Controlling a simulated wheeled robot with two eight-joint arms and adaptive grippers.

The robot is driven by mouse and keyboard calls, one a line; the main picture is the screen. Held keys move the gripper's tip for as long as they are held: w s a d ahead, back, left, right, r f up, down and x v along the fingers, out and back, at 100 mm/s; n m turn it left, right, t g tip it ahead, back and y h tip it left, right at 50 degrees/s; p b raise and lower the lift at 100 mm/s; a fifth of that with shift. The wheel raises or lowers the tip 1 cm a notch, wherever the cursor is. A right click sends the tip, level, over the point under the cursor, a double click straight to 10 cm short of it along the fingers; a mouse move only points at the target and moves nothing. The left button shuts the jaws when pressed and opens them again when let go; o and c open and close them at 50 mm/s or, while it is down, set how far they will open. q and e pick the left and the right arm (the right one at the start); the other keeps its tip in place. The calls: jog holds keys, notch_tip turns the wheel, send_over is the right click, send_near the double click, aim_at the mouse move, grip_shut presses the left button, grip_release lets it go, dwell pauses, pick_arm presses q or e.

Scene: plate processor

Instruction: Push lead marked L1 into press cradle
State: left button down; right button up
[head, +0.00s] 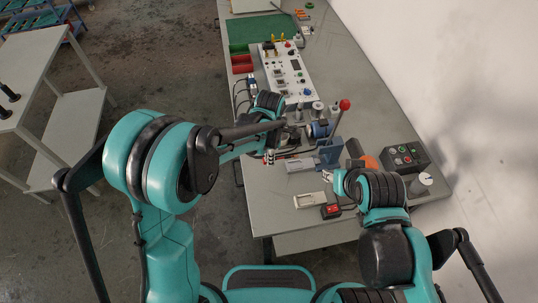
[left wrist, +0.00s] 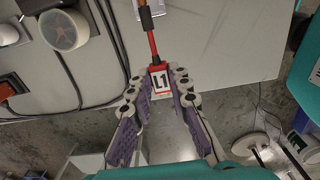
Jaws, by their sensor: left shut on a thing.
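In the left wrist view my left gripper (left wrist: 160,88) is shut on a red lead end with a white label marked L1 (left wrist: 159,80). The lead's red shaft and black part run up the picture from the fingertips, over the grey bench. In the head view the left wrist (head: 268,103) is beside the press (head: 320,128), which has a red-knobbed lever; the fingertips and lead are not clear there. The cradle cannot be made out for certain. My right gripper (head: 331,177) is low over the bench's near part, its jaws too small to read.
The grey bench (head: 270,205) carries a white control panel (head: 285,75), red bins (head: 241,63), a red switch (head: 331,211) and a dark button box (head: 403,158). Black cables (left wrist: 100,65) cross the bench. A wall stands at the right; a side table (head: 30,60) is left.

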pick_arm(q)
notch_tip(320, 180, down, 5)
jog(key=b, duration=0.3)
jog(key=shift+r, duration=0.2)
send_near(296, 165)
jog(key=shift+w+f, duration=0.15)
jog(key=shift+f, duration=2.6)
jog(key=shift+b, duration=0.3)
jog(key=shift+f+b, duration=0.35)
jog(key=shift+f, duration=0.05)
jog(key=c, duration=1.3)
grip_release()
jog(key=shift+c, duration=0.2)
